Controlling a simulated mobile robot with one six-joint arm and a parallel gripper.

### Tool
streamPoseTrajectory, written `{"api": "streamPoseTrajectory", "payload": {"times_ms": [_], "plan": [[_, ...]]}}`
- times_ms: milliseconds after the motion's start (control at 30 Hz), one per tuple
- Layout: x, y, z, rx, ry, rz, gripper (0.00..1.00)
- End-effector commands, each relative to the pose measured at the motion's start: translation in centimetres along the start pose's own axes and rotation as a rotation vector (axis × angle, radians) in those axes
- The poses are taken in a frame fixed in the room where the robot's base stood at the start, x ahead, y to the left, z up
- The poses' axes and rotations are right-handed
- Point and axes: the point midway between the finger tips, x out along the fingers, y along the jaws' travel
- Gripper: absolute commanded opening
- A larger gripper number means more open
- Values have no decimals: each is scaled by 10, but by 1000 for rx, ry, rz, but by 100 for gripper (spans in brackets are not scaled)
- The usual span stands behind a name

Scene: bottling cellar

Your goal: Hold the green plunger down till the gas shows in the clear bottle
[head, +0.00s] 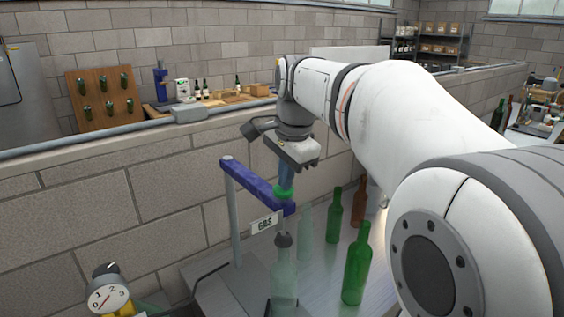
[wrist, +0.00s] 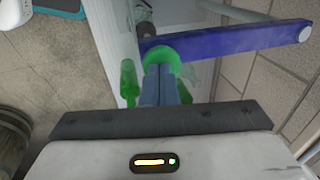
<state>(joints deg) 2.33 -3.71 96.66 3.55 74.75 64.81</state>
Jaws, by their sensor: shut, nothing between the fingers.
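My gripper (head: 286,187) is shut and empty, pointing down. Its fingertips are at the green plunger (head: 283,195) on the end of the blue bar (head: 250,182). In the wrist view the shut fingers (wrist: 161,70) overlap the green plunger (wrist: 176,50), whose green rim shows around them. They look in contact, but I cannot tell how far the plunger is pressed. The clear bottle (head: 285,280) stands upright under the bar, with a dark piece at its mouth. It looks pale and slightly greenish; I cannot make out gas in it.
A GAS sign (head: 265,224) hangs beside the grey post. Green bottles (head: 356,265) (head: 334,216), a pale bottle (head: 306,222) and a brown bottle (head: 358,203) stand to the right on the bench. A dial (head: 108,295) is at lower left. A block wall (head: 150,200) runs behind.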

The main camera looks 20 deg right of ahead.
Motion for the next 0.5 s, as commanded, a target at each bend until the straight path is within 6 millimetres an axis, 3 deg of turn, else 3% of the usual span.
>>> {"api": "streamPoseTrajectory", "payload": {"times_ms": [33, 100, 500], "plan": [[12, 3, 1, 0, -2, 5, 0], [15, 4, 1, 0, -3, 7, 0], [18, 6, 1, 1, -8, 19, 0]]}}
